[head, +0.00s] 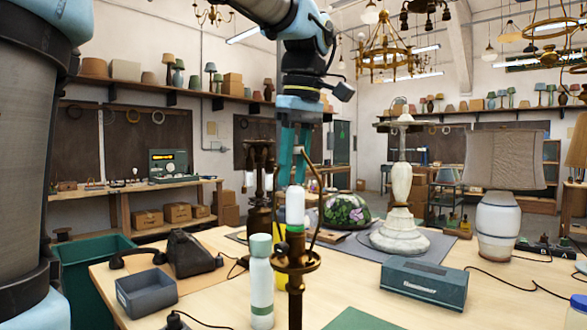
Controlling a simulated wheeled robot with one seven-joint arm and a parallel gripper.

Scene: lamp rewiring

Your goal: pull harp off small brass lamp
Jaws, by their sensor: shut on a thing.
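The small brass lamp (296,268) stands upright at the near front of the workbench, with a white bulb or sleeve (295,206) above a green band. The harp (319,190) is a thin dark wire loop. Its right side curves down from my gripper's fingers to near the lamp's brass saddle. Its left side is mostly hidden, and I cannot tell whether its lower ends sit in the saddle. My gripper (290,178) points down from above with teal fingers, shut on the upper part of the harp, over the bulb.
A grey tray (146,296) and black telephone (190,254) lie left. A teal box (425,282), pale lamp (400,235) and shaded lamp (497,222) stand right.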

